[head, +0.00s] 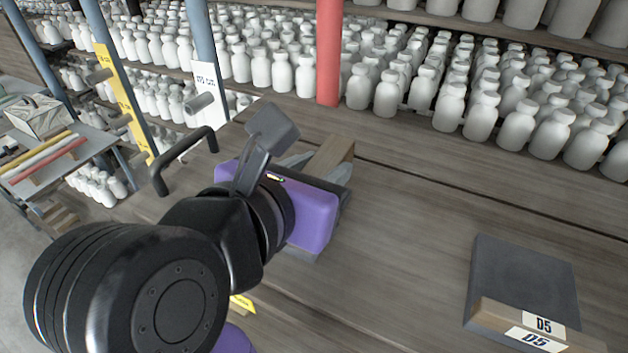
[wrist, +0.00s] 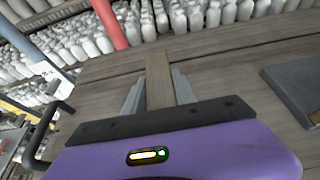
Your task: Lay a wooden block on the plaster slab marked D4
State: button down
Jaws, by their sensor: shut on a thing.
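My gripper (wrist: 157,92) is shut on a wooden block (wrist: 158,78), with one grey finger on each side of it. In the head view the block (head: 333,153) sticks out beyond my purple gripper body, over the wooden table. I cannot tell whether it touches the table. No slab marked D4 can be read in either view. A small grey edge (head: 302,253) shows under my gripper; I cannot tell what it belongs to. A dark grey slab (head: 522,278) marked D5 lies at the right; it also shows in the wrist view (wrist: 298,84).
The D5 labels (head: 537,330) sit on a wooden strip at that slab's near edge. Shelves of white bottles (head: 480,110) line the back, with a red post (head: 328,55). A black rail (head: 183,160) stands at left. The table between block and D5 slab is clear.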

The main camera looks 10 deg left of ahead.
jog(key=shift+b+x, duration=0.35)
jog(key=shift+x, duration=0.5)
jog(key=shift+f+p, duration=0.3)
jog(key=shift+f, duration=1.4)
jog(key=shift+f+p, duration=0.3)
jog(key=shift+p, duration=0.4)
jog(key=c, duration=0.9)
grip_release()
jog(key=shift+s, duration=0.15)
jog(key=b+v, duration=0.1)
jog(key=v, duration=0.6)
jog(key=shift+s+r, duration=0.2)
jog(key=shift+s, duration=0.05)
